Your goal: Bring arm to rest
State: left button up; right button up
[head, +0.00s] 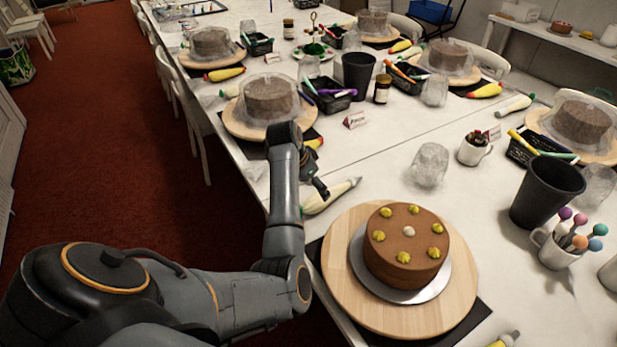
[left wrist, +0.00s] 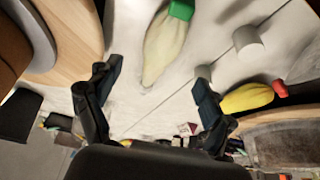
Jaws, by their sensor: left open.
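My left arm (head: 284,190) comes in from the left over the red floor and the table edge. My left gripper (head: 318,187) is partly hidden behind my wrist in the head view, beside a white piping bag (head: 335,195). In the left wrist view the two fingers of my left gripper (left wrist: 155,82) stand wide apart with nothing between the tips. A piping bag with a green cap (left wrist: 165,45) shows beyond them. My right arm is not in view.
A chocolate cake with yellow dollops (head: 405,240) stands on a wooden turntable (head: 345,285) right of my arm. A covered cake on another turntable (head: 240,125) lies just beyond my arm. A black cup (head: 547,190) and mugs stand at right. White chairs (head: 192,120) line the left table edge.

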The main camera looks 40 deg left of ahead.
pick_arm(q)
jog(key=v, duration=0.5)
